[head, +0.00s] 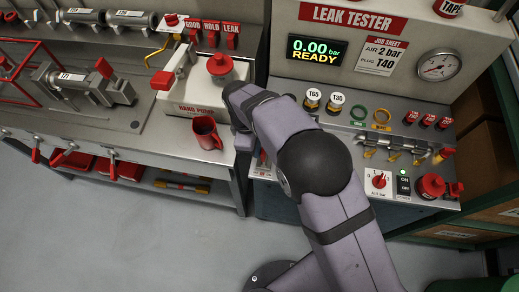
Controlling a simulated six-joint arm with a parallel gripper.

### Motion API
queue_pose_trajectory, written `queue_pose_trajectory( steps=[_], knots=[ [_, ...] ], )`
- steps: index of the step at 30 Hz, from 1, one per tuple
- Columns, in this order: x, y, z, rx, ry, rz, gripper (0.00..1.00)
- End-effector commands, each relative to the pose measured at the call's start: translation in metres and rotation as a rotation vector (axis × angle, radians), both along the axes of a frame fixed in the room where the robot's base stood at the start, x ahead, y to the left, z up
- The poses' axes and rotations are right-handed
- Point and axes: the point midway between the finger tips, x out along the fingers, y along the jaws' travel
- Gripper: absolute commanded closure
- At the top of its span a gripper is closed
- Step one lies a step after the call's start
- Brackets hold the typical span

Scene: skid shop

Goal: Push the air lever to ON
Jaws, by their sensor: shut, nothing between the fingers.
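On the leak tester's front panel, a small plate (404,185) reads ON at the top, with a green light above it. To its right are a round red knob (431,185) and a red handle (454,190). I cannot tell for certain which part is the air lever, or its position. A red-pointer dial (378,181) marked for air in bar sits left of the plate. My arm reaches across the tester's left side, away from these controls. My gripper is hidden behind the arm's dark wrist end, near the gap between the benches.
The leak tester display (316,50) reads 0.00 bar, READY. Plugs T65 (312,97) and T35 (336,98), rings and brass fittings crowd the panel. A red mug (206,133) and a hand pump (207,85) stand on the left bench. Clear floor lies in front.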

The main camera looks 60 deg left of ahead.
Motion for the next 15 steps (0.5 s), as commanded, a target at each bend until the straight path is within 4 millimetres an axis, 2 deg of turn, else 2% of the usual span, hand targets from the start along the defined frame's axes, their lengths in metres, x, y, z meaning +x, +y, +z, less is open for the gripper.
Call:
queue_pose_trajectory(
  steps=[15],
  knots=[
    [0.0056, -0.0053, 0.0, -0.001, 0.0, -0.001, 1.0]
  ],
)
